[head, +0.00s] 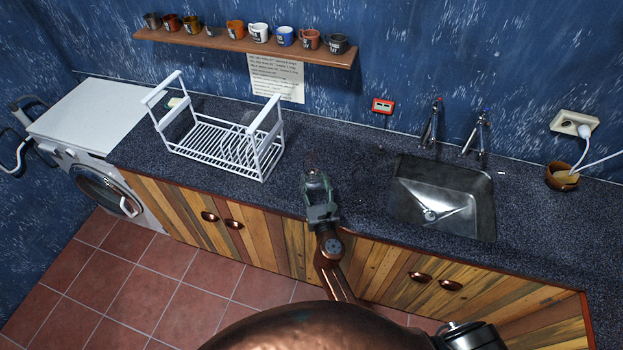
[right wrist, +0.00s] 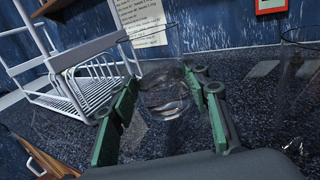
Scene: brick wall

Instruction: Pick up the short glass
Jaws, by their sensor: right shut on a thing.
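The short glass (right wrist: 166,98) is clear and stands out faintly between the two green fingers in the right wrist view. In the head view it is a faint clear shape (head: 312,165) at the tip of my right gripper (head: 318,186), over the dark counter. My right gripper, also in the right wrist view (right wrist: 165,112), is shut on the glass, with a finger on each side. I cannot tell whether the glass touches the counter.
A white dish rack (head: 215,148) stands left of the gripper. A steel sink (head: 440,200) is to its right. Another clear glass outline (right wrist: 296,75) shows at the right edge of the right wrist view. A shelf (head: 245,45) holds several mugs.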

